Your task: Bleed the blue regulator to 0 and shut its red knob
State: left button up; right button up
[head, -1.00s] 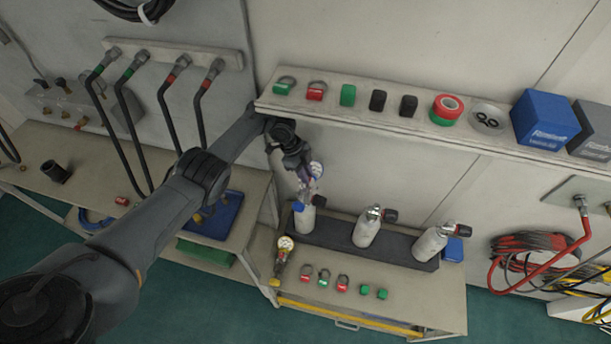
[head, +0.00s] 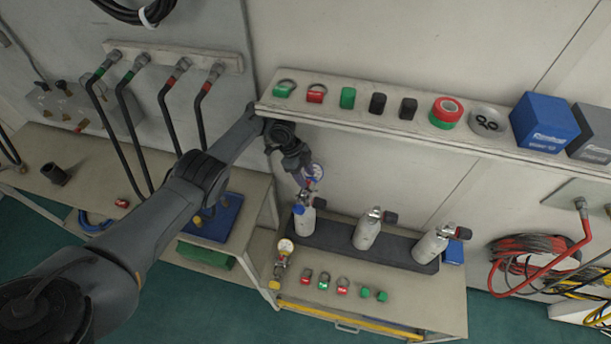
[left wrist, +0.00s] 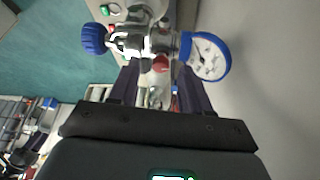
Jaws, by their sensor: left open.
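The blue regulator (head: 308,192) sits on top of the leftmost white cylinder (head: 304,220) in the head view. In the left wrist view the regulator's metal body (left wrist: 143,42) has a round blue-rimmed gauge (left wrist: 208,57) at right and a blue knob (left wrist: 94,38) at left. A small red knob (left wrist: 160,64) faces my gripper. My left gripper (left wrist: 158,84) is open, with its dark fingers on either side below the red knob. I cannot tell whether they touch the regulator. The gauge reading is too small to make out. My right gripper is not in view.
Two more cylinders (head: 367,231) stand to the right on a dark base. A yellow regulator (head: 281,260) and several red and green tags lie on the bench (head: 420,290) in front. The shelf (head: 380,119) overhangs behind, close above my left wrist.

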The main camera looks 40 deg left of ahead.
pick_arm(q)
jog(key=p+v, duration=0.4)
jog(key=v, duration=0.3)
jog(key=shift+f, duration=0.1)
